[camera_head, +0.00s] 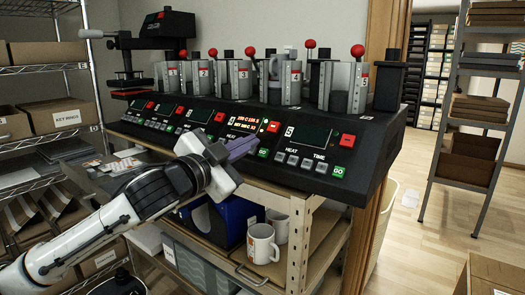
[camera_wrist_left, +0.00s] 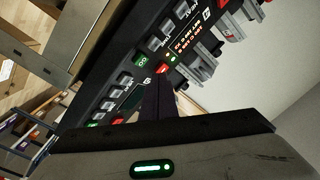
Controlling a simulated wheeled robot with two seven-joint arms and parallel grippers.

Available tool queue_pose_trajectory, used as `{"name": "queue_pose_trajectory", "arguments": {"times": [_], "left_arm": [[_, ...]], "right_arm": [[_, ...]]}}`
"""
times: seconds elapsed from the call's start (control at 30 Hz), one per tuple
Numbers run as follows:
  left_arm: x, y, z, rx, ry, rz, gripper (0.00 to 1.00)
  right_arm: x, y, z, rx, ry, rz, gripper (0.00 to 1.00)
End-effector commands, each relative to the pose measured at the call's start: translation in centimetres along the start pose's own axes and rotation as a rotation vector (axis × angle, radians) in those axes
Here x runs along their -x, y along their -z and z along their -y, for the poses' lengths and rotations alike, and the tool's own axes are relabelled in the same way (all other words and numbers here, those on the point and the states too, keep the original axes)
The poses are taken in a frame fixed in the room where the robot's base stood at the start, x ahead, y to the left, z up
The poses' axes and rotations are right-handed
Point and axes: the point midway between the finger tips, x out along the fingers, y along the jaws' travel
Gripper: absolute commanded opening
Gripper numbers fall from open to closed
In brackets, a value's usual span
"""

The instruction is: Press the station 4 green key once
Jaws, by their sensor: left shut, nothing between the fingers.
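The black mug press (camera_head: 390,135) stands on a wooden bench with a row of station panels. The station 4 panel has a lit display (camera_head: 243,122), a red key (camera_head: 272,126) and a green key (camera_head: 263,153). My left gripper (camera_head: 255,141) is shut and empty, its dark fingertips in front of the station 4 panel just above the green key, hiding part of its grey keys. In the left wrist view the green key (camera_wrist_left: 142,59) lies beyond and left of the shut fingertips (camera_wrist_left: 160,82). I cannot tell whether the fingers touch the panel. My right gripper is out of view.
The station 5 panel with its own green key (camera_head: 338,171) is just to the right. Presses with red-knobbed levers (camera_head: 357,51) rise behind the panels. White mugs (camera_head: 262,245) stand on the shelf below. Wire shelving (camera_head: 45,70) is at left; open floor at right.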

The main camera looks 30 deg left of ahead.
Motion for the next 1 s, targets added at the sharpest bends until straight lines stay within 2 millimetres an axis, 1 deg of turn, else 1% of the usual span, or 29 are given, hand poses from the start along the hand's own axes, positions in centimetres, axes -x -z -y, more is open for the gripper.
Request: {"name": "queue_pose_trajectory", "arguments": {"times": [0.07, 0.3, 1.0], "left_arm": [[0.6, 0.6, 0.5, -0.002, -0.002, 0.0, 0.0], [2.0, 1.4, 1.4, 0.0, -0.001, 0.001, 0.0], [2.1, 1.6, 1.5, 0.0, -0.001, 0.0, 0.0]], "right_arm": [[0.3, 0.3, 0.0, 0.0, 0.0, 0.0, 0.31], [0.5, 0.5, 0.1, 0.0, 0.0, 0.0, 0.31], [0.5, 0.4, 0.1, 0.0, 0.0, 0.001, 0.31]]}}
